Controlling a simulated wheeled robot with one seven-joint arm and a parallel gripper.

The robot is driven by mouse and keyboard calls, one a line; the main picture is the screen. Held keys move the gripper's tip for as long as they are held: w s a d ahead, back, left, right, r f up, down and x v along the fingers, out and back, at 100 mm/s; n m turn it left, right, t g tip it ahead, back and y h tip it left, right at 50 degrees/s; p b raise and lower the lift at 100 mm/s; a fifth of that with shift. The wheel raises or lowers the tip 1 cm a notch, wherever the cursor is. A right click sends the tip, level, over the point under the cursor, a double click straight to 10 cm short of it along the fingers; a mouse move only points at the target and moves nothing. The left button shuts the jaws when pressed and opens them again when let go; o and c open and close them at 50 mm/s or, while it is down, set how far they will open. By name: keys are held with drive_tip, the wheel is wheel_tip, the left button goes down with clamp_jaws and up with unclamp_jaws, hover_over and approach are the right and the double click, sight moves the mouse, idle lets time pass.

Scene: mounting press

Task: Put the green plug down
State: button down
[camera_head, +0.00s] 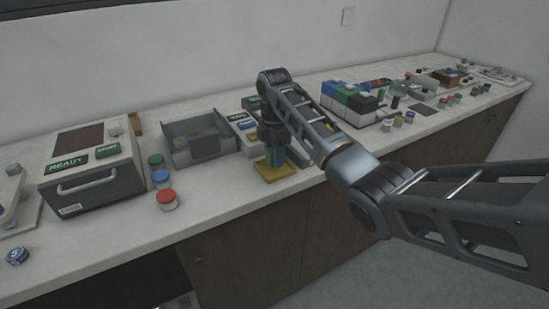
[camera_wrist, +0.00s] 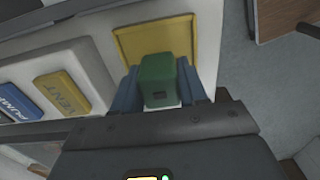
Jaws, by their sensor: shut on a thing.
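My gripper (camera_wrist: 163,92) is shut on the green plug (camera_wrist: 160,72), with one blue finger on each side of it in the wrist view. In the head view my gripper (camera_head: 274,158) points down over the yellow tray (camera_head: 276,174) near the front edge of the counter. The yellow tray also shows in the wrist view (camera_wrist: 188,25), just beyond the plug. The plug's lower end is hidden by my gripper, so I cannot tell whether it touches the tray.
A panel with a yellow VENT button (camera_wrist: 63,92) and a blue PUMP button (camera_wrist: 18,103) lies beside the tray. A grey open bin (camera_head: 200,142) and jars with green, blue and red lids (camera_head: 166,199) stand to the left. Green, blue and black blocks (camera_head: 349,96) stand to the right.

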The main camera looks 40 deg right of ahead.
drive_tip(key=shift+f, duration=0.8)
drive_tip(key=shift+f, duration=0.1)
drive_tip(key=c, duration=0.9)
unclamp_jaws()
wheel_tip(320, 180, up, 11)
drive_tip(key=shift+f+p, duration=0.1)
drive_tip(key=shift+p, duration=0.95)
drive_tip(key=shift+r+p, duration=0.5)
drive_tip(key=shift+r, duration=0.25)
